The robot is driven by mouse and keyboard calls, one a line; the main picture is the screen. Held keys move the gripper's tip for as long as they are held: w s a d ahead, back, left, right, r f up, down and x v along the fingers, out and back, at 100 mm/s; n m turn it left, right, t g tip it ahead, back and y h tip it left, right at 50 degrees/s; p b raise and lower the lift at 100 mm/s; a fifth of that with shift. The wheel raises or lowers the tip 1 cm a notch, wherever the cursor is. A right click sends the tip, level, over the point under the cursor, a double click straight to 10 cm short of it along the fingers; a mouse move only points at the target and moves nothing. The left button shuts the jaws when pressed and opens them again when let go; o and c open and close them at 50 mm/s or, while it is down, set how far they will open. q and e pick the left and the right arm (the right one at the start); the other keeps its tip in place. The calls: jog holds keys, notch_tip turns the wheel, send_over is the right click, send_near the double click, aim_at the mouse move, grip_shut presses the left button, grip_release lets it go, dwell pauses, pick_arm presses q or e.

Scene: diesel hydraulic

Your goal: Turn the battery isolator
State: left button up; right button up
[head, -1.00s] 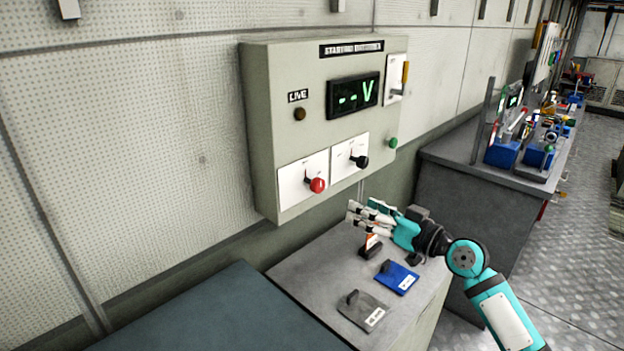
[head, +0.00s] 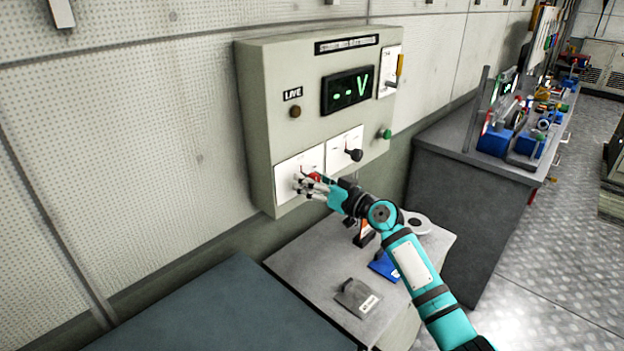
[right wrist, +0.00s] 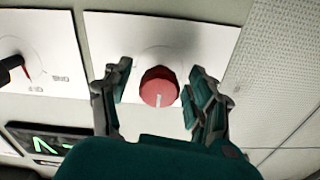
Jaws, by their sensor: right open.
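The control panel (head: 255,100) hangs on the wall. A red knob (head: 315,177) sits on its lower left white plate (head: 285,178), partly hidden by my right gripper (head: 312,184). In the right wrist view the red knob (right wrist: 158,88) lies between the two open fingers of my right gripper (right wrist: 158,92), with gaps on both sides. Which control is the battery isolator cannot be read here. A black knob (head: 354,155) sits on the plate to the right. My left gripper is not in view.
A yellow-handled switch (head: 400,65), green button (head: 385,133) and dark LIVE lamp (head: 295,112) are on the panel. The display (head: 348,91) shows "--V". Below, a grey bench (head: 310,262) holds a blue block (head: 383,266) and grey block (head: 355,297).

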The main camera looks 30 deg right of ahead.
jog(key=shift+c, duration=0.5)
jog(key=c, duration=1.1)
grip_shut()
jog(key=shift+m, duration=0.3)
jog(key=m, duration=0.2)
jog(key=shift+m, duration=0.4)
jog(key=m, duration=0.4)
jog(key=shift+m, duration=0.3)
jog(key=m+p, duration=0.2)
jog(key=m, duration=0.3)
jog(key=shift+r, duration=0.15)
jog(key=shift+m+p, duration=0.95)
jog(key=shift+m, duration=1.55)
grip_release()
